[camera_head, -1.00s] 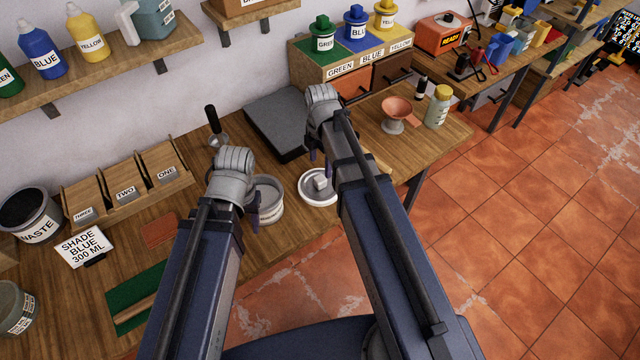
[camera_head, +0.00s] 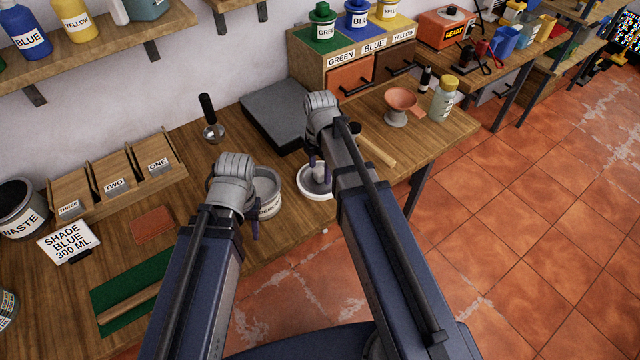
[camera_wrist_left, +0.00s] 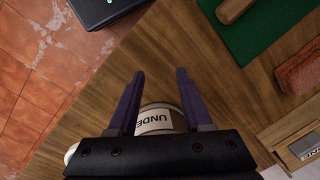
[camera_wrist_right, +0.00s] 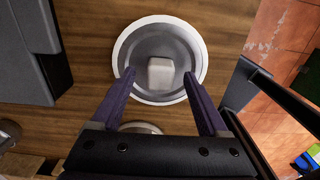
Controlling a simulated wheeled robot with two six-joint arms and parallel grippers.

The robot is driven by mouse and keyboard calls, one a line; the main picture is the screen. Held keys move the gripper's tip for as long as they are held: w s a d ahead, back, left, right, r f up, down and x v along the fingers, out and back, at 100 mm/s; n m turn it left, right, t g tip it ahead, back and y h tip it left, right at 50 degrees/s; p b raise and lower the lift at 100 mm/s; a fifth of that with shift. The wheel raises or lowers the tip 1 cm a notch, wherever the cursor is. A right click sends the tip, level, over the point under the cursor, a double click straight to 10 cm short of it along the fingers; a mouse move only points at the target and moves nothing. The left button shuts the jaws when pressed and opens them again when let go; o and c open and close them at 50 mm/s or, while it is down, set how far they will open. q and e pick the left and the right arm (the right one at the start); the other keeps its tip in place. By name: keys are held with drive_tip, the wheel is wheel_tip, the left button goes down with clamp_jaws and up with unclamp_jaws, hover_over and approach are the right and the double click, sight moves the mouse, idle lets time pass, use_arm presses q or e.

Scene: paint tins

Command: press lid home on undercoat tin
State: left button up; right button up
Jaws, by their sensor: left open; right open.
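The undercoat tin (camera_head: 267,200) stands on the bench, partly hidden by my left gripper; its "UNDE" label shows in the left wrist view (camera_wrist_left: 158,121). The round pale lid (camera_head: 317,193) with its blocky knob lies to the tin's right, apart from it. My left gripper (camera_head: 254,222) is open and empty beside the tin, and in the left wrist view its fingers (camera_wrist_left: 158,78) flank the label. My right gripper (camera_head: 317,160) is open above the lid. In the right wrist view its fingertips (camera_wrist_right: 159,74) lie either side of the knob (camera_wrist_right: 160,74); I cannot tell whether they touch.
A dark flat slab (camera_head: 277,115) lies behind the lid. A wooden-handled tool (camera_head: 378,151), funnel (camera_head: 399,103) and jar (camera_head: 444,98) are to the right. A card (camera_head: 69,242), green mat (camera_head: 112,290) and brown block (camera_head: 153,223) are to the left. The bench's front edge is close.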

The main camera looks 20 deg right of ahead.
drive_tip(key=shift+f, duration=0.7)
drive_tip(key=shift+r, duration=0.1)
clamp_jaws()
